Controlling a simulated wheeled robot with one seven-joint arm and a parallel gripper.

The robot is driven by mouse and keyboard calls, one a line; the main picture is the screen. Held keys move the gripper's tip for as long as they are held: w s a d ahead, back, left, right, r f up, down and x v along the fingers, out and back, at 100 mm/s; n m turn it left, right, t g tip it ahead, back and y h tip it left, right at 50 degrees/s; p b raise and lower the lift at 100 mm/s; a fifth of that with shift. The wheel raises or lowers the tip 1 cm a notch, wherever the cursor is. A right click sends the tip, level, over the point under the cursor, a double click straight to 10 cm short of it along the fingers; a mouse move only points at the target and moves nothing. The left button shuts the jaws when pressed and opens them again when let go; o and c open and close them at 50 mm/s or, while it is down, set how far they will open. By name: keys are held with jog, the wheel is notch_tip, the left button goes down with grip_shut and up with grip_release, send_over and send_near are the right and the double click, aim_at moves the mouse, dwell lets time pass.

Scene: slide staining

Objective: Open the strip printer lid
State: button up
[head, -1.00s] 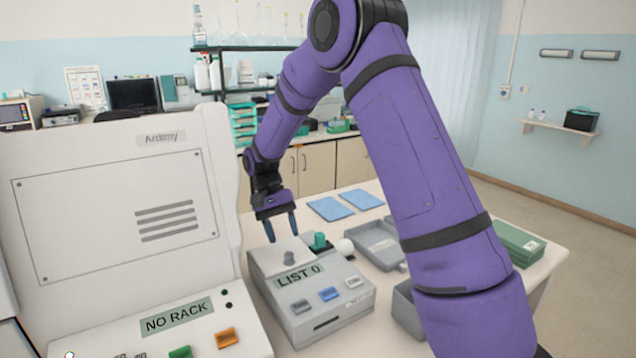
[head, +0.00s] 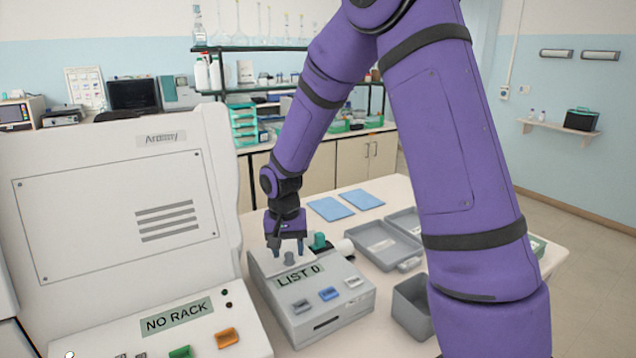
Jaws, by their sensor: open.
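The strip printer (head: 315,323) is a grey box on the table, with a sloped front, a label reading "LIST 0" and several buttons. Its lid (head: 262,262) is the pale top panel, lying flat and shut, with a small grey knob (head: 289,259) standing on it. I cannot tell whether the fingers touch the knob.
A large white machine (head: 120,220) with a "NO RACK" display stands close on the left. A green-capped item (head: 319,242) and a white round item (head: 345,247) are just behind the printer. Grey trays (head: 385,245) and blue sheets (head: 330,209) lie on the table.

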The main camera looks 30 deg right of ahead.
notch_tip(320, 180, up, 10)
jog(key=s+r+n+t, duration=0.2)
jog(key=s+r, duration=0.9)
jog(key=s, duration=0.1)
jog(key=shift+d+t, duration=0.3)
jog(key=shift+d, duration=0.15)
jog(key=shift+s, duration=0.1)
jog(key=shift+f+n, duration=0.1)
jog(key=shift+n, duration=0.2)
jog(key=w+a+f+n+g, duration=0.15)
jog(key=w+f+n, duration=0.35)
jog(key=w+f, duration=0.7)
jog(key=shift+g, duration=0.45)
jog(key=f, duration=1)
jog(key=shift+d+f, duration=0.1)
jog(key=shift+d, duration=0.2)
